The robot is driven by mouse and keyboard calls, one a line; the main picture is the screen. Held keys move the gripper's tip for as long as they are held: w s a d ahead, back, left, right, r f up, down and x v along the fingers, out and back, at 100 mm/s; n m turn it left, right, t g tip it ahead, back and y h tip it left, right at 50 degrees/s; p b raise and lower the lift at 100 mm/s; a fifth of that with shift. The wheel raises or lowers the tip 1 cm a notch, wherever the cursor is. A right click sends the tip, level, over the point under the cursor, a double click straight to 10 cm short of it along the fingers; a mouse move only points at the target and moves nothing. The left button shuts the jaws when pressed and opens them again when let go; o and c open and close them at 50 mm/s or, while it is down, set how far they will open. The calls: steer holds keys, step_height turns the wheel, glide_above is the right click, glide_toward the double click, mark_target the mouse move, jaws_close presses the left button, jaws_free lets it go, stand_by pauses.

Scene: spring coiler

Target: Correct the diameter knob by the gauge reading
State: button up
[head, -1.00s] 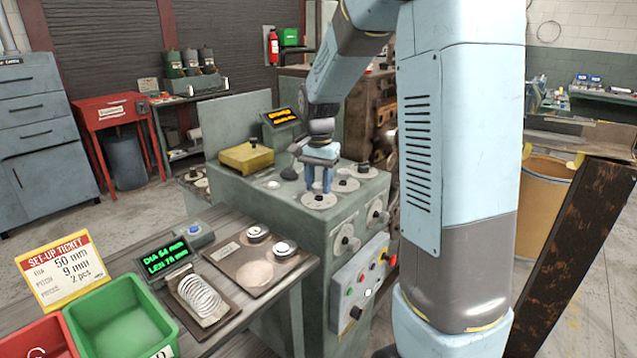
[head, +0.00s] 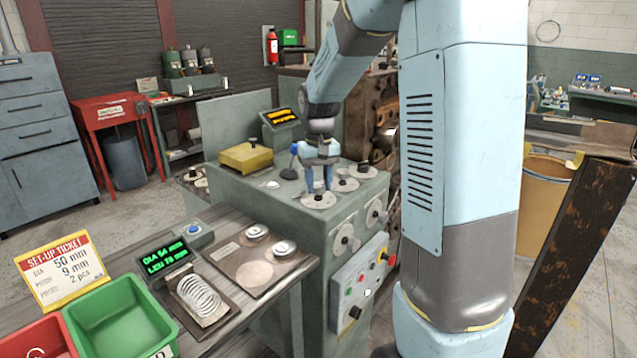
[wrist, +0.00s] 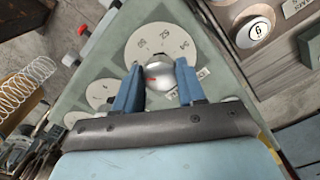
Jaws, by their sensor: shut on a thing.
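My gripper (head: 318,188) points down at the front dial on top of the green coiler (head: 262,205). In the wrist view its blue fingers (wrist: 160,78) are shut on a silver knob (wrist: 161,72) with a red mark. The knob stands on a round pale dial plate (wrist: 165,43) with numbers around its edge; the fingers partly hide it. The gauge display (head: 167,256) shows green text, DIA 54 mm and a LEN line too small to read surely. A coiled spring (head: 198,295) lies in front of it. The set-up ticket (head: 65,272) reads DIA 50 mm, pitch 9 mm, 2 pcs.
More dials (head: 344,184) sit close behind the held knob. A yellow block (head: 245,158) and an amber display (head: 283,120) stand farther back on the coiler. A control panel (head: 362,285) is on its front. Green (head: 122,322) and red (head: 40,340) bins stand on the bench.

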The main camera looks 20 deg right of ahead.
mark_target(319, 185)
steer(key=shift+n, duration=0.5)
steer(key=o, duration=1.1)
steer(key=shift+c, duration=0.2)
step_height(319, 185, up, 14)
steer(key=shift+f, duration=0.15)
steer(key=s+a+f+t, duration=0.1)
steer(key=s+t, duration=0.4)
steer(key=s, duration=2.1)
steer(key=shift+s+f+m+t, duration=0.15)
steer(key=shift+f+m+t, duration=0.15)
steer(key=shift+f, duration=0.05)
